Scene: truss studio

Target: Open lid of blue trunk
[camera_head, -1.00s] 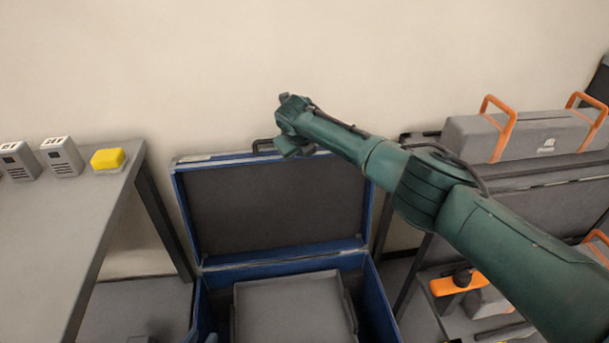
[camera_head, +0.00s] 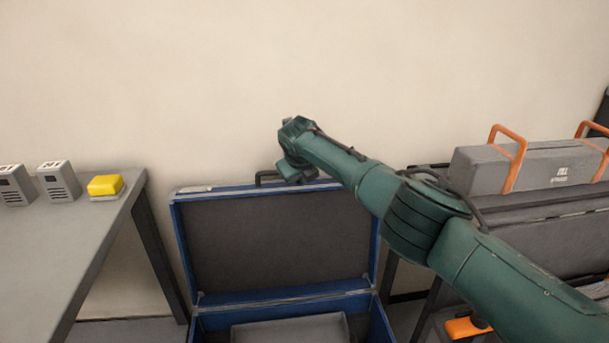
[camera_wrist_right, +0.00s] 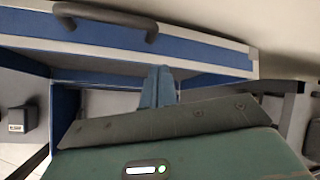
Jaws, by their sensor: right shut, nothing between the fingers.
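The blue trunk (camera_head: 208,322) stands against the wall with its lid (camera_head: 275,240) open and upright. The lid's dark lining faces me, and a dark handle (camera_head: 264,176) shows at its top edge. My right gripper (camera_head: 297,172) is at that top edge, just right of the handle. In the right wrist view its fingers (camera_wrist_right: 158,86) are shut and empty, in front of the blue lid rim, with the handle (camera_wrist_right: 110,18) above. I cannot tell whether the fingers touch the lid. My left gripper is not in view.
A grey table (camera_head: 70,240) on the left carries a yellow box (camera_head: 105,186) and two small grey devices. At right, a grey case with orange handles (camera_head: 530,165) rests on a dark rack. A grey insert (camera_head: 290,330) lies inside the trunk. The wall is close behind.

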